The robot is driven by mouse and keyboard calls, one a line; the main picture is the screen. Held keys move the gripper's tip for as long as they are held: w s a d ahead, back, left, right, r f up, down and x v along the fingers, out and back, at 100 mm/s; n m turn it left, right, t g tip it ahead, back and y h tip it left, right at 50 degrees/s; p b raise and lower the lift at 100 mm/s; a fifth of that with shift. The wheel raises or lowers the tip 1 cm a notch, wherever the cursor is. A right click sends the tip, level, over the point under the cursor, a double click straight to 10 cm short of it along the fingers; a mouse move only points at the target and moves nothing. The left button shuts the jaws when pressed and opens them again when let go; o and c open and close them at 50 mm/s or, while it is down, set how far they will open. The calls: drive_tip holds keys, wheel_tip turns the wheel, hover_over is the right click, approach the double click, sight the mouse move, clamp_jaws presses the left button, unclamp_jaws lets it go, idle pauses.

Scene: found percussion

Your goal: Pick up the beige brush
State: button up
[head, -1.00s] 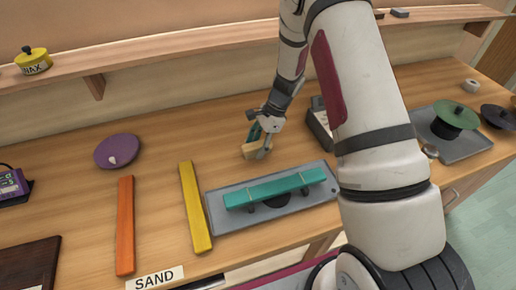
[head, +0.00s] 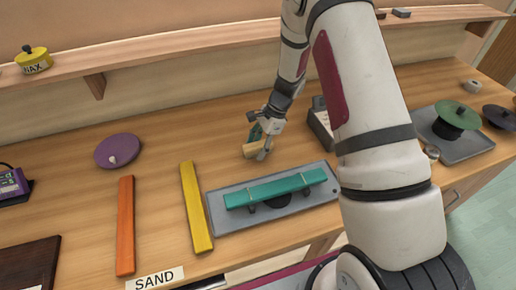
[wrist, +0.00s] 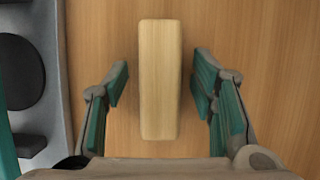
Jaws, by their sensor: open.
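The beige brush (wrist: 161,80) is a plain pale block lying on the wooden bench. In the wrist view it lies lengthwise between my gripper's (wrist: 161,84) two fingers, with a gap on each side. The fingers are open and do not touch it. In the head view my gripper (head: 259,142) is low over the bench, and the brush (head: 251,150) shows partly behind and beside the fingers. Bristles cannot be seen.
A grey tray (head: 222,222) with a teal bar (head: 270,190) is close in front of my gripper. A yellow bar (head: 196,208), an orange bar (head: 125,225) and a purple disc (head: 117,151) lie to the left. A dark grey box (head: 321,125) stands just right.

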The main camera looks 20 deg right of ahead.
clamp_jaws()
drive_tip(key=shift+r, duration=0.15)
